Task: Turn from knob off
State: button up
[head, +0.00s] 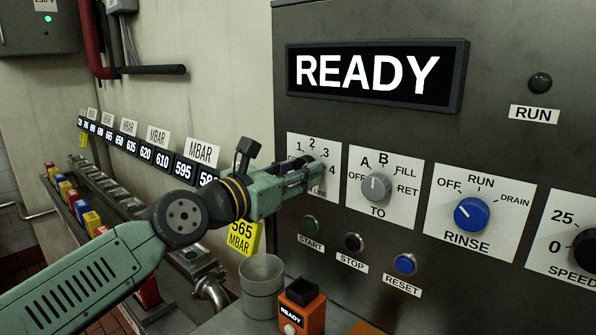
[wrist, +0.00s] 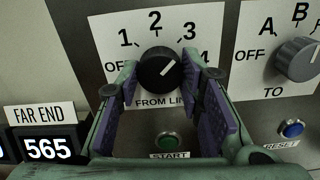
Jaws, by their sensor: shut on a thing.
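The black FROM LINE knob (wrist: 157,68) sits on a white plate with marks OFF, 1, 2, 3 and a partly hidden one at right. Its white pointer line slants up and right, roughly between 2 and 3. My gripper (wrist: 162,72) has its two purple-padded fingers on either side of the knob, shut on it. In the head view my gripper (head: 316,178) reaches the FROM plate (head: 308,142) from the left and hides the knob. The grey TO knob (head: 376,187) is to the right, with its own OFF, A, B, FILL and RET marks.
START (head: 309,223), STOP (head: 354,242) and RESET (head: 405,264) buttons sit below the knobs. The blue RINSE knob (head: 471,214) is further right. A grey cup (head: 261,287) and an orange READY device (head: 302,306) stand below my gripper. The display (head: 372,75) reads READY.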

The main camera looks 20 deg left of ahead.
jog(key=shift+n, duration=0.3)
jog(key=n, duration=1.7)
jog(key=shift+r+b, duration=0.25)
jog(key=shift+b, duration=0.1)
jog(key=n+p, duration=0.2)
jog(key=n, duration=0.2)
jog(key=n+p, duration=0.1)
jog(key=n, duration=0.4)
jog(key=shift+n, duration=0.3)
jog(key=o, duration=1.2)
jog(key=shift+f, duration=0.15)
jog(key=shift+c, duration=0.2)
